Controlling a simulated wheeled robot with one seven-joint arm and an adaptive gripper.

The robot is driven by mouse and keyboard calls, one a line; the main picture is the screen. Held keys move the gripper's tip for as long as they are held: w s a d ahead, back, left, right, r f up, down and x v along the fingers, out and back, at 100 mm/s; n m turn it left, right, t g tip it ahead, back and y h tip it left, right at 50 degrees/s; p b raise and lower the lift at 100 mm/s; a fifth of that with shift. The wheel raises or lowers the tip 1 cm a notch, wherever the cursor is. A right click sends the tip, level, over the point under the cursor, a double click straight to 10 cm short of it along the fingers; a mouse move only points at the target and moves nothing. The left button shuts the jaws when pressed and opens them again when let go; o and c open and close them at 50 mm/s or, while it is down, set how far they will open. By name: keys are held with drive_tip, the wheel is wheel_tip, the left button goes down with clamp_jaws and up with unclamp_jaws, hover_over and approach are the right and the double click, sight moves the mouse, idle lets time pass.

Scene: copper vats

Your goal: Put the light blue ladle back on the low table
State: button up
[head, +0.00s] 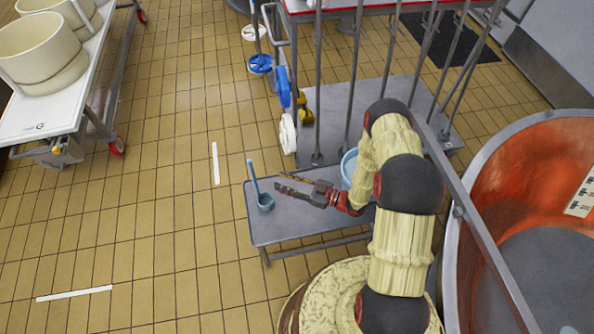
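The light blue ladle (265,202) is at the left end of the low grey table (285,230). Its bowl appears to rest on the tabletop and its handle points up, leaning slightly left. My gripper (281,183) is just right of the ladle, with its fingers pointing left towards the handle. The two fingers are apart with nothing visible between them, and a small gap shows between them and the ladle. My arm hides the right part of the low table.
A light blue bucket (348,165) is partly hidden behind my arm. A railing of metal bars (357,80) stands behind the table, and a copper vat (480,190) is at right. A white cart (60,105) holds cream tubs (42,50). Tiled floor at left is clear.

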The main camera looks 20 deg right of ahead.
drive_tip(key=w+d+r+h, duration=0.4)
drive_tip(key=w+r, duration=0.2)
drive_tip(key=w, duration=0.2)
drive_tip(key=w+d+r+h, duration=0.3)
drive_tip(key=w+r, duration=0.3)
drive_tip(key=w, duration=0.1)
drive_tip(key=s+d+r+m+h, duration=0.15)
drive_tip(key=d+r+h, duration=0.25)
drive_tip(key=r, duration=0.5)
drive_tip(key=d+r+m+h, duration=0.3)
drive_tip(key=d+r, duration=0.1)
drive_tip(key=r, duration=0.5)
drive_tip(key=s+r+m+g+h, duration=0.1)
drive_tip(key=s+r+m+h, duration=0.25)
drive_tip(key=s+r, duration=0.8)
drive_tip(key=s+a+r+m+g+y, duration=0.1)
drive_tip(key=s+a, duration=0.2)
drive_tip(key=s, duration=0.9)
drive_tip(key=s+a+r+m+g+y, duration=0.1)
drive_tip(key=s+a+m+g, duration=0.1)
drive_tip(key=s, duration=1.1)
drive_tip(key=shift+s+a+r+g, duration=0.2)
drive_tip(key=shift+a+r+g, duration=0.1)
drive_tip(key=shift+a, duration=0.2)
drive_tip(key=shift+y, duration=0.25)
